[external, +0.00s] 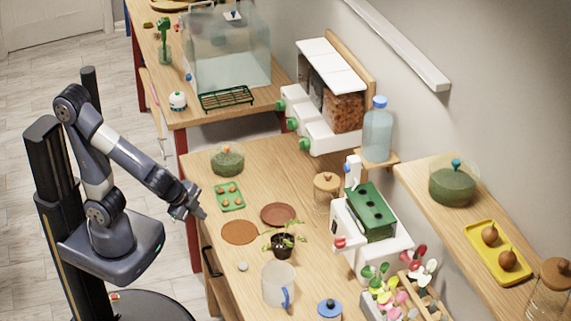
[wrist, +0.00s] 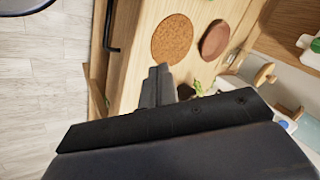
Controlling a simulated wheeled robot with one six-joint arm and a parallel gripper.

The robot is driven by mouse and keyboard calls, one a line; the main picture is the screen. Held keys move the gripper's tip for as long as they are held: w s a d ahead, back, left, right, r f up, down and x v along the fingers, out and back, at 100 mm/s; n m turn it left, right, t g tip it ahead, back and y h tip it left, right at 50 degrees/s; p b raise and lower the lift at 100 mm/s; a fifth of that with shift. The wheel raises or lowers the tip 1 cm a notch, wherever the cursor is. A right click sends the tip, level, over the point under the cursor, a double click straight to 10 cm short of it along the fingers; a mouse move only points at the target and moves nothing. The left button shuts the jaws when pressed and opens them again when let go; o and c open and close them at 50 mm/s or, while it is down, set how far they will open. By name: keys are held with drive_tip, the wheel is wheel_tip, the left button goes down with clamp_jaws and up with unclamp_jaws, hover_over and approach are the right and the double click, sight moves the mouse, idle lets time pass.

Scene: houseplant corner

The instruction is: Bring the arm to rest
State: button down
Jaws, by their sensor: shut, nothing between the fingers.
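My gripper (external: 194,211) is shut and empty. In the external view it hangs at the end of my arm, just above the left edge of the wooden table (external: 255,166), left of the round cork mat (external: 240,232). In the wrist view my gripper (wrist: 158,80) shows its dark fingers together, pointing toward the table edge beside the cork mat (wrist: 176,39). My arm (external: 130,160) is stretched out from its column toward the table, bent at the elbow.
A brown saucer (external: 277,214), a potted seedling (external: 284,244), a green tray (external: 229,196) and a pitcher (external: 278,285) stand on the table near my gripper. A glass tank (external: 228,55) stands on the farther table. The floor (external: 40,85) left of the tables is clear.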

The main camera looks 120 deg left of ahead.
drive_tip(key=s+d+f+h, duration=0.2)
drive_tip(key=s+d, duration=0.3)
drive_tip(key=s, duration=0.1)
drive_tip(key=s+d+f+n+g+h+p, duration=0.1)
drive_tip(key=s+d+h, duration=0.2)
drive_tip(key=s+d, duration=0.2)
drive_tip(key=shift+s+d+f+n, duration=0.3)
drive_tip(key=shift+s+f, duration=0.05)
drive_tip(key=shift+s, duration=0.55)
drive_tip(key=c, duration=2.1)
unclamp_jaws()
